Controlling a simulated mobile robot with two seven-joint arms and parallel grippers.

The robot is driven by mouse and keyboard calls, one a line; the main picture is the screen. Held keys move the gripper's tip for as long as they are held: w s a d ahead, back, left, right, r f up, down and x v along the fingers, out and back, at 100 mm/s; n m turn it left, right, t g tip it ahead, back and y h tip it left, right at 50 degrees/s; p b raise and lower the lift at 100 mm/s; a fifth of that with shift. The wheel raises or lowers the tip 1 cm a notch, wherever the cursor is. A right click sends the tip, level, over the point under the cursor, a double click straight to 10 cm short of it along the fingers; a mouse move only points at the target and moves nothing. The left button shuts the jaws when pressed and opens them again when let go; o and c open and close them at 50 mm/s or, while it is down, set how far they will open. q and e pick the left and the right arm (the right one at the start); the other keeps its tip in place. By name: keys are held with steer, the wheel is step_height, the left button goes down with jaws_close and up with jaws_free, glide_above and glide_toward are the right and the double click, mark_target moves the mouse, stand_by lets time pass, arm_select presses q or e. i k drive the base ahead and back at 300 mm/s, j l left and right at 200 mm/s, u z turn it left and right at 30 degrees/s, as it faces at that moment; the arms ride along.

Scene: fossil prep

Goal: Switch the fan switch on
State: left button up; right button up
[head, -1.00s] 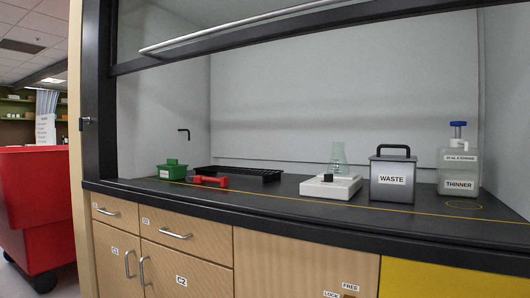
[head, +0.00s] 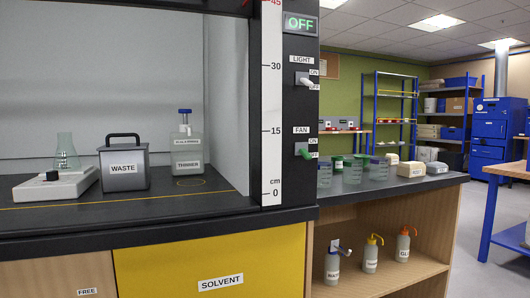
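The fan switch (head: 303,152) is on the dark right post of the fume hood, under a FAN label (head: 301,130). Its green lever points down, toward the lower marking, whose text is too small to read surely. Above it is the light switch (head: 303,80) with a white lever, tilted down toward OFF. A display (head: 300,23) at the top of the post reads OFF in green. Neither of my grippers is in view.
A centimetre scale (head: 271,110) runs up the post. Inside the hood stand a hotplate with a flask (head: 55,185), a WASTE can (head: 123,170) and a THINNER bottle (head: 187,150). A side counter (head: 390,187) with beakers and boxes adjoins on the right; floor is open beyond.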

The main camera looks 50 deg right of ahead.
mark_target(307, 157)
steer(key=z, duration=1.9)
steer(key=i+l+z, duration=0.15)
steer(key=i+z, duration=0.6)
steer(key=i+j, duration=0.05)
steer(key=i, duration=0.05)
